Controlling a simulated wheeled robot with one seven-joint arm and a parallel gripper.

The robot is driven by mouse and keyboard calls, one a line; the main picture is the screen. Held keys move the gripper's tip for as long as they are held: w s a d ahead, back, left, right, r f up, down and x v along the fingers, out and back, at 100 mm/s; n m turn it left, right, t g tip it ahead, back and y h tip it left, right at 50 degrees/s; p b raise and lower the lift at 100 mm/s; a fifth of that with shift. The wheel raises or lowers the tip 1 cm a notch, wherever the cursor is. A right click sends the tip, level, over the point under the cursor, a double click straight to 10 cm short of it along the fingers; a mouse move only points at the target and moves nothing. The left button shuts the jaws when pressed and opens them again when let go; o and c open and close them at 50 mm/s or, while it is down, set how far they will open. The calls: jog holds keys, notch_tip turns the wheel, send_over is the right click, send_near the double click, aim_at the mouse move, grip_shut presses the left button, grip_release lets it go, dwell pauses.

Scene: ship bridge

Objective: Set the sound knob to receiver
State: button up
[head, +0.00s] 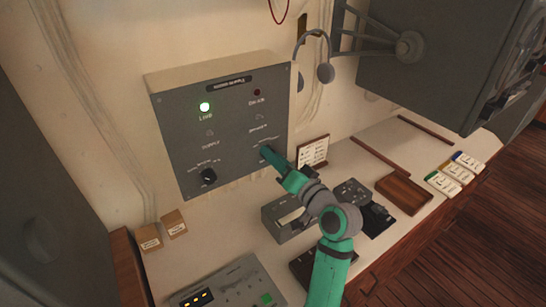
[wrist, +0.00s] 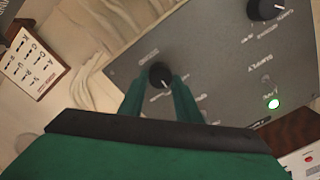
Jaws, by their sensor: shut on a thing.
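A grey control panel (head: 220,125) is on the wall, left of centre in the head view. My gripper (head: 270,156) reaches its lower right part and hides the knob there. In the wrist view, my green fingers (wrist: 161,82) are shut on a small round black knob (wrist: 160,72), one finger on each side. A short white mark on this knob points down and slightly right in that picture. The label beside it is too small to read. A second black knob (head: 208,177) is at the panel's lower left; it also shows in the wrist view (wrist: 265,8).
A lit green lamp (head: 204,107) and a dark red lamp (head: 256,92) are on the upper panel. A headset (head: 325,70) hangs to the right. A card stand (head: 313,152) stands close beside my gripper on the desk.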

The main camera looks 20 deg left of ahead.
jog(key=shift+f, duration=0.2)
jog(key=o, duration=1)
jog(key=shift+r, duration=0.1)
jog(key=shift+s, duration=0.1)
jog(key=v, duration=1)
jog(key=shift+s+d, duration=0.25)
jog(key=shift+d, duration=0.1)
jog(key=shift+w, duration=0.1)
